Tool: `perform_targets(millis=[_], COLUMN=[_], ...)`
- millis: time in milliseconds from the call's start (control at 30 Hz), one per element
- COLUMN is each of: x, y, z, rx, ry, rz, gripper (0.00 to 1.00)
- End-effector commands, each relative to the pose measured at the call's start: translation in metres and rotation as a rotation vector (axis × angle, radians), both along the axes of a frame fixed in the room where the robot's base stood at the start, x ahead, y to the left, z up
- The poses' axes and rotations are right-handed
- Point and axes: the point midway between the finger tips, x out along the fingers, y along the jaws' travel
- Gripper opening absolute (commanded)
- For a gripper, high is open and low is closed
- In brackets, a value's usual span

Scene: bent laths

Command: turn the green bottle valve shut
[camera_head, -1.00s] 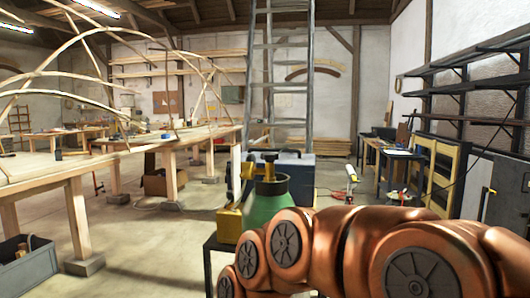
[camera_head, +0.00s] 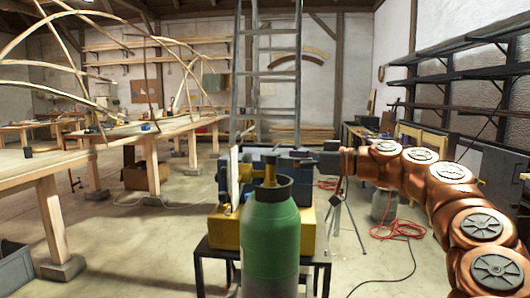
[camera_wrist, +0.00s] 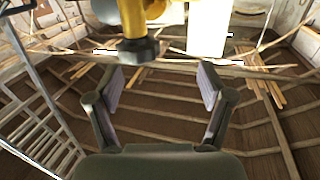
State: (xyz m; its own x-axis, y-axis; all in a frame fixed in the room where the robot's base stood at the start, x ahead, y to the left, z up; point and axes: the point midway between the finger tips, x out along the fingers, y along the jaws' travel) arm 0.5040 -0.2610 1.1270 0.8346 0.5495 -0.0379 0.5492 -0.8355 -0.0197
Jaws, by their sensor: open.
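The green bottle (camera_head: 270,240) stands upright in the near middle of the head view, with a dark collar at its top. Its yellow valve (camera_head: 270,174) rises from inside the collar. In the wrist view, a yellow body with a dark knob (camera_wrist: 138,50), which looks like the valve, is at the top, just beyond the fingertips. My gripper (camera_wrist: 158,80) is open, its two fingers spread with nothing between them. In the head view my gripper (camera_head: 296,160) is a small dark shape just right of the valve top; its fingers are hard to make out there.
A yellow box (camera_head: 308,232) and a blue case (camera_head: 297,158) are behind the bottle, by a dark stand (camera_head: 318,262). A ladder (camera_head: 268,80) rises behind. A tripod, red hose (camera_head: 398,230) and grey cylinder are at right. Wooden benches (camera_head: 50,165) stand left; open floor lies between.

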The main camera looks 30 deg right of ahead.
Motion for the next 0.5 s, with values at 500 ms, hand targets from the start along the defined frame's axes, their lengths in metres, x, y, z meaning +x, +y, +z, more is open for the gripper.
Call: perform_targets(millis=[500], x=[0.022], y=[-0.011], z=[-0.001], rx=[0.005], ry=[-0.041], rz=[-0.038], gripper=[0.80])
